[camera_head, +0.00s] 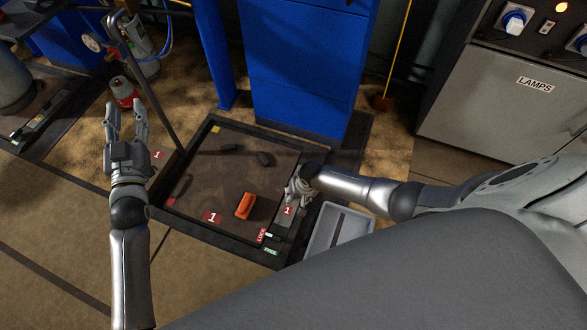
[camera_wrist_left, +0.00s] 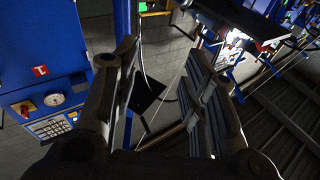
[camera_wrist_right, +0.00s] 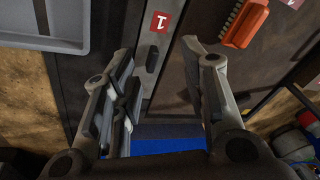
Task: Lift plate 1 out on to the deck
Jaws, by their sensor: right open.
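Plate 1 (camera_head: 212,185) is a brown panel lying in a dark frame in the floor, with a red "1" label and two dark lugs near its far side. It also shows in the right wrist view (camera_wrist_right: 230,75). A grey strip (camera_head: 281,222) with a red "1" label runs along the frame's right side, by LOCK and FREE labels. My right gripper (camera_head: 293,192) is open over this strip; in its wrist view a dark knob (camera_wrist_right: 152,59) on the strip shows between the fingers. Contact cannot be told. My left gripper (camera_head: 126,118) is open and empty, left of the plate.
An orange brush (camera_head: 245,205) lies on the plate. A grey tray (camera_head: 353,231) stands right of the frame, and a blue cabinet (camera_head: 300,65) behind it. A dark post (camera_head: 150,95) and a red canister (camera_head: 124,91) stand near my left gripper. Open floor lies at front left.

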